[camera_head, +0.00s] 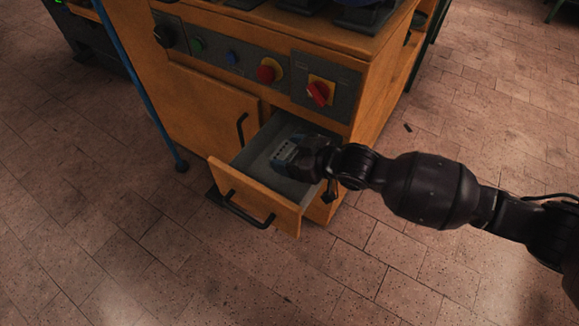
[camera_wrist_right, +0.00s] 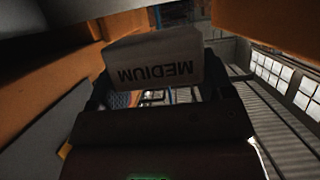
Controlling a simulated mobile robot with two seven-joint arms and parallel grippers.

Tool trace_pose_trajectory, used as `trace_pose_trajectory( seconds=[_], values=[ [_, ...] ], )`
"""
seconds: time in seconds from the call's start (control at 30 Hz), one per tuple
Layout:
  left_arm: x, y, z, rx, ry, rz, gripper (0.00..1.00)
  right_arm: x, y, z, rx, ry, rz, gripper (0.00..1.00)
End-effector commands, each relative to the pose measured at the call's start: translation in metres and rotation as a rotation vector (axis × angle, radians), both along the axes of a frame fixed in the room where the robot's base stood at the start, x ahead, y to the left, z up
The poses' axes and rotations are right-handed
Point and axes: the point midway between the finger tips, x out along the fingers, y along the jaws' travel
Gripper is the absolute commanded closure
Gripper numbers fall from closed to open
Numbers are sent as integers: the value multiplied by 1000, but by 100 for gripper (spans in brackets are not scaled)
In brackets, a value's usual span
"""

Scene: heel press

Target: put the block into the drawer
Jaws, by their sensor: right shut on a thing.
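The drawer (camera_head: 257,197) of the orange cabinet stands pulled open, with a grey inside and a black handle on its front. My right gripper (camera_head: 292,154) reaches in from the right and is over the open drawer. In the right wrist view, the right gripper (camera_wrist_right: 156,88) is shut on the block (camera_wrist_right: 152,58), a grey block marked "MEDIUM", which sits between the two fingers. In the head view the block is mostly hidden at the gripper's tip. I cannot tell whether it touches the drawer floor. My left gripper is not in view.
The cabinet (camera_head: 205,112) has a closed door with a black handle left of the drawer. Above is a panel with a red knob (camera_head: 318,93) and several buttons. A thin blue pole (camera_head: 141,85) stands at left. The tiled floor in front is clear.

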Motion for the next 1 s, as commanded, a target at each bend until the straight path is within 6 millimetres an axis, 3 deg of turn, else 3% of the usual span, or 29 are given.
trace_pose_trajectory(
  seconds=[0.13,0.43,1.0],
  values=[
    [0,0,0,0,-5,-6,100,1,0,-8,2,-2,0,79],
    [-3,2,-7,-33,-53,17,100,-1,0,-55,2,5,0,79],
    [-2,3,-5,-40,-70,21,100,1,0,-61,2,-4,1,79]
  ],
)
